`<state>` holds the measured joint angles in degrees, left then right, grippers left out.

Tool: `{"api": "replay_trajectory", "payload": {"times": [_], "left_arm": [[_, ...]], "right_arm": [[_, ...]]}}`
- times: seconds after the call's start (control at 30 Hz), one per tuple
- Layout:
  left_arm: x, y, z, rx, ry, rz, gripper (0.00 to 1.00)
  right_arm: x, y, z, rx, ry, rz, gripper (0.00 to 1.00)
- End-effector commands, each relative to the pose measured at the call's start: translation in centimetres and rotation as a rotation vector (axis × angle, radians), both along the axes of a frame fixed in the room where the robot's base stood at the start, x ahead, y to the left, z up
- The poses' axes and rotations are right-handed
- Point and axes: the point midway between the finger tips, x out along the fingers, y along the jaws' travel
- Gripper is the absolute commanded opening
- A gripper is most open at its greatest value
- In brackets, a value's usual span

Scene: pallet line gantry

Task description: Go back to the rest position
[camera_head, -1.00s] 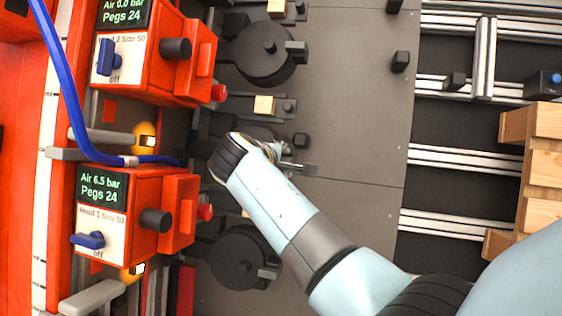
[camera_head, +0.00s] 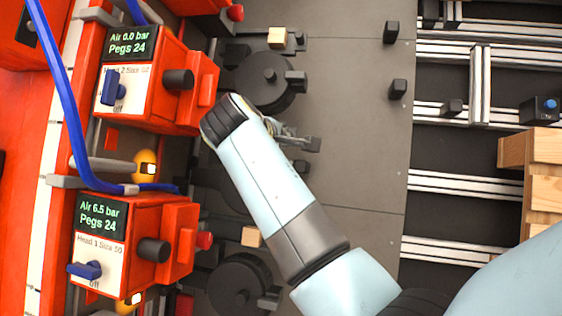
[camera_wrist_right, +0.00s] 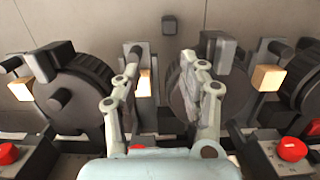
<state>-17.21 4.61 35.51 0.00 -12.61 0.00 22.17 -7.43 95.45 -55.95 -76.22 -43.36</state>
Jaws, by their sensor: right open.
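My right gripper (camera_head: 300,140) is above the dark grey plate, just below the upper black wheel (camera_head: 265,80), with its forearm coming in from the lower right. In the right wrist view its two fingers (camera_wrist_right: 160,66) stand apart with nothing between them. My left gripper is in neither view.
Two red control heads, upper (camera_head: 150,75) and lower (camera_head: 135,240), with blue hoses, stand on the left. Small wooden blocks (camera_head: 278,38) sit by the wheels. Stacked timber (camera_head: 545,160) is at the right. The grey plate (camera_head: 355,150) is mostly bare.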

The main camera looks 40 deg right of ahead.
Motion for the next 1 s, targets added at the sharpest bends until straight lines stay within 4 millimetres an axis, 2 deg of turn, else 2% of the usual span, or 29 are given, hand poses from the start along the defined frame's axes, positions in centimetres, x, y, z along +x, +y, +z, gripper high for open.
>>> {"api": "replay_trajectory", "payload": {"times": [0.47, 0.57, 0.67, 0.77, 0.8, 0.87, 1.0], "left_arm": [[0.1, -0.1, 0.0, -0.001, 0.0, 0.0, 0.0], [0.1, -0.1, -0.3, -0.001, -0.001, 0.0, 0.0], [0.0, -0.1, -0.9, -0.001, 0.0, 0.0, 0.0], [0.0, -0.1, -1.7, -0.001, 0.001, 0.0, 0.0], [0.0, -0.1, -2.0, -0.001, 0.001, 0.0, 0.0], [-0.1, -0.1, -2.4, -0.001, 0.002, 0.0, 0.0], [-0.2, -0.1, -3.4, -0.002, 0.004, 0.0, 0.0]], "right_arm": [[0.0, 0.0, -0.1, 0.002, 0.002, 0.0, 0.42], [-0.5, 0.0, -1.3, 0.001, 0.019, 0.0, 0.42], [-2.2, -0.5, -4.9, -0.009, 0.077, -0.004, 0.42], [-4.6, -0.9, -10.9, -0.013, 0.186, 0.003, 0.42], [-5.6, -1.0, -13.7, -0.009, 0.236, 0.014, 0.42], [-7.3, -0.9, -18.2, 0.006, 0.302, 0.039, 0.42], [-12.0, -0.5, -28.6, 0.076, 0.429, 0.091, 0.42]]}}
